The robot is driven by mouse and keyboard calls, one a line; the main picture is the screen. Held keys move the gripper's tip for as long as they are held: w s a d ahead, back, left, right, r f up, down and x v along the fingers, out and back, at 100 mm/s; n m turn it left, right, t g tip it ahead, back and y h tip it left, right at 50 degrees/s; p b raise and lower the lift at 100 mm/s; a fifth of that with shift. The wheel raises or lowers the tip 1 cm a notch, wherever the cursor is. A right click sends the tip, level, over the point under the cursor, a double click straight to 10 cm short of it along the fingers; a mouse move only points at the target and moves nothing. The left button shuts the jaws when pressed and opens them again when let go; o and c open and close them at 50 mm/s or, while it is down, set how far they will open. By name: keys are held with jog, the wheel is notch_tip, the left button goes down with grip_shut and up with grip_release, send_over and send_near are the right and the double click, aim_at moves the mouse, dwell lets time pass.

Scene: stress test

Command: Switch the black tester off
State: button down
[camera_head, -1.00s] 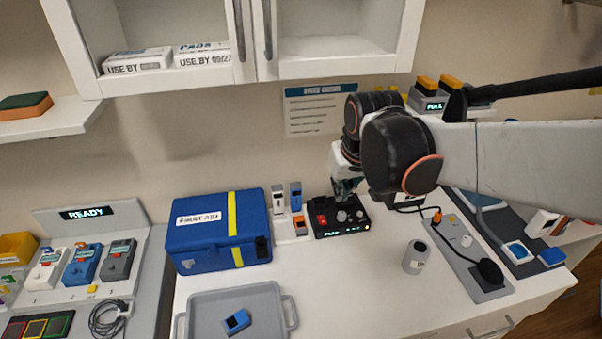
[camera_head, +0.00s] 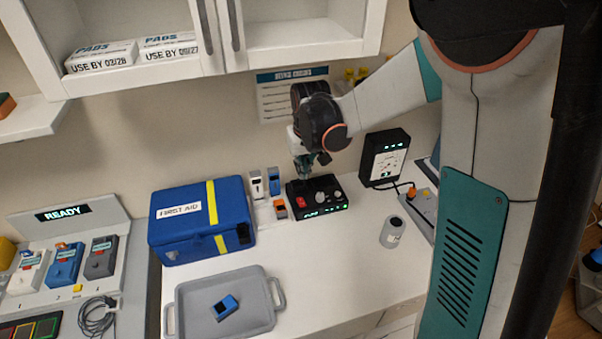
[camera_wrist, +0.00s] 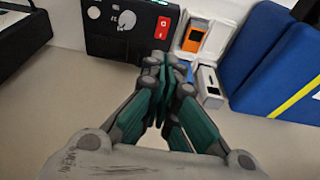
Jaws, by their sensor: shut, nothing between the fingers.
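The black tester (camera_head: 325,187) is a low box at the back of the white counter. It has a red switch (camera_head: 300,202), grey knobs and a lit green display with a green light. In the wrist view the tester (camera_wrist: 110,42) appears upside down, its red switch (camera_wrist: 163,27) showing an O and a bar mark. My gripper (camera_head: 305,173) is shut and empty, at the tester's back left side near the red switch. In the wrist view my fingertips (camera_wrist: 168,66) sit below the switch in the picture. I cannot tell whether they touch the tester.
The blue first aid box (camera_head: 203,222) stands left of the tester, with small white, blue and orange devices (camera_head: 279,208) between. A black device with a white face (camera_head: 385,158) stands right. A grey cylinder (camera_head: 392,232) and a grey tray (camera_head: 262,317) are in front.

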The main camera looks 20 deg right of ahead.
jog(key=b, duration=0.3)
send_over(300, 200)
jog(key=f, duration=1)
jog(key=shift+s+f, duration=0.25)
jog(key=shift+f, duration=0.1)
jog(key=shift+s+f, duration=0.1)
jog(key=shift+f, duration=0.55)
